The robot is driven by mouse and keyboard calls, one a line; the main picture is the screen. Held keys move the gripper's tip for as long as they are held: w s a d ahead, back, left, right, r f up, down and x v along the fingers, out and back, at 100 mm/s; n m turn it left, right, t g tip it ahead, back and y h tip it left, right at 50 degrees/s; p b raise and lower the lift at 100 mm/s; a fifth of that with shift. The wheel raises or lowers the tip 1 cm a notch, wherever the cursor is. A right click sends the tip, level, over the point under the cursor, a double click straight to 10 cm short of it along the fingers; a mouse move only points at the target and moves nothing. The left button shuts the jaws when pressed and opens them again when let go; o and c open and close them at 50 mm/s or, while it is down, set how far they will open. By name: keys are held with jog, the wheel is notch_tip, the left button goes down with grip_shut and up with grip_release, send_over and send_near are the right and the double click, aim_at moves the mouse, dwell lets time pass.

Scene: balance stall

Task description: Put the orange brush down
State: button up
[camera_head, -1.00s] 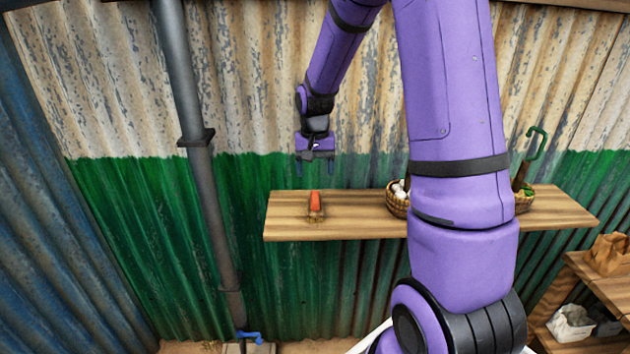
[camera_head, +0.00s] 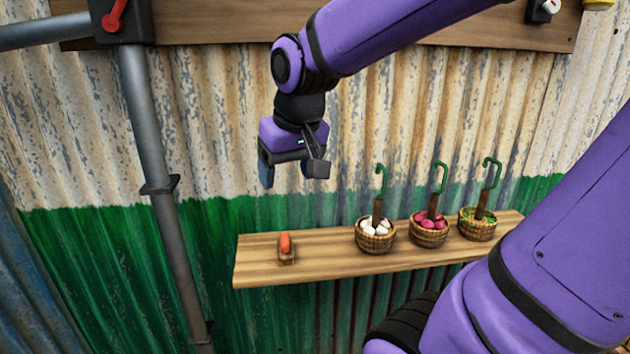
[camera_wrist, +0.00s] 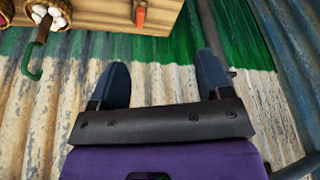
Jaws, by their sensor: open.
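The orange brush (camera_head: 285,246) rests on the left part of the wooden shelf (camera_head: 330,262), with its orange part on top. My gripper (camera_head: 289,177) is open and empty, above the shelf and apart from the brush. In the wrist view my gripper's two fingers (camera_wrist: 162,82) stand wide apart with only the corrugated wall between them.
Three wicker baskets with green-hooked handles stand right of the brush: one with white items (camera_head: 375,238), one with pink items (camera_head: 429,232), one with greens (camera_head: 478,227). A grey pipe (camera_head: 150,150) runs down the wall at left. The shelf's left end is clear.

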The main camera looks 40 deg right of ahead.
jog(key=s+a+r+n+t, duration=0.1)
jog(key=s+a+n, duration=0.1)
jog(key=s, duration=0.7)
jog(key=shift+a+r, duration=0.2)
jog(key=shift+r, duration=0.2)
jog(key=shift+o, duration=0.4)
